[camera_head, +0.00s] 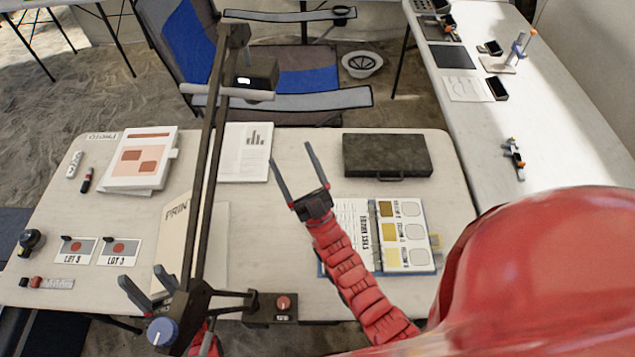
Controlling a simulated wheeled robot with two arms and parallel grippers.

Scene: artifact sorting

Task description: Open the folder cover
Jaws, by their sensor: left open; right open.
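A tan folder (174,238) with printed letters starting "PRIN" lies on the near-left part of the table. A dark stand arm crosses in front of it and hides part of the lettering. A paler panel (215,245) shows right of the arm; I cannot tell whether the cover is flat or slightly raised. My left gripper (140,273) is open at the folder's near-left corner; contact cannot be told. My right gripper (290,152) is open and empty, over the table between the chart sheet and the black case, apart from the folder.
A dark stand (208,150) with a blue knob rises in front of the folder. An open binder (407,235) lies under my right arm. A black case (387,155), chart sheet (246,152), stacked papers (141,158) and lot cards (118,251) surround it.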

